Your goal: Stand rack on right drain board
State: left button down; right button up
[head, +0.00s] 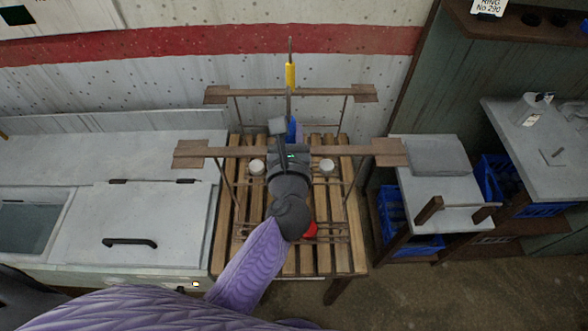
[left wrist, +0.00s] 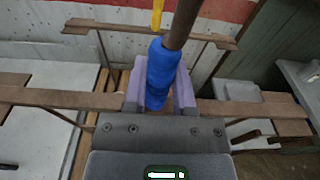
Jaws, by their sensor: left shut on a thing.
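The rack (head: 200,152) has two long brown rails, thin legs and a lower wire frame. It appears upright over the slatted wooden drain board (head: 230,225); I cannot tell whether its feet touch the slats. A central upright rod carries a blue grip (left wrist: 161,75) and a yellow sleeve (head: 290,76) farther back. My left gripper (head: 291,130) is shut on the blue grip, with its pale fingers on both sides in the left wrist view (left wrist: 160,88). My left arm hides the middle of the rack. My right gripper is not in view.
Two white round pieces (head: 257,167) (head: 327,165) and a red round piece (head: 310,229) show near the slats. A grey counter with a lidded section (head: 150,215) and a basin (head: 30,228) lies left. Grey-topped stands (head: 440,190) with blue crates (head: 392,208) stand right. A wall closes the back.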

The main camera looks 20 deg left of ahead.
pick_arm(q)
notch_tip(320, 180, down, 6)
jog(key=shift+r+b, duration=0.1)
jog(key=shift+b, duration=1.1)
jog(key=c, duration=0.9)
grip_release()
jog(key=shift+f, duration=0.2)
jog(key=o, duration=0.5)
jog(key=shift+r, duration=0.1)
jog(key=shift+c, duration=0.2)
jog(key=shift+s+d+r, duration=0.1)
jog(key=shift+s+r, duration=0.05)
jog(key=shift+s, duration=0.1)
jog(key=v, duration=0.7)
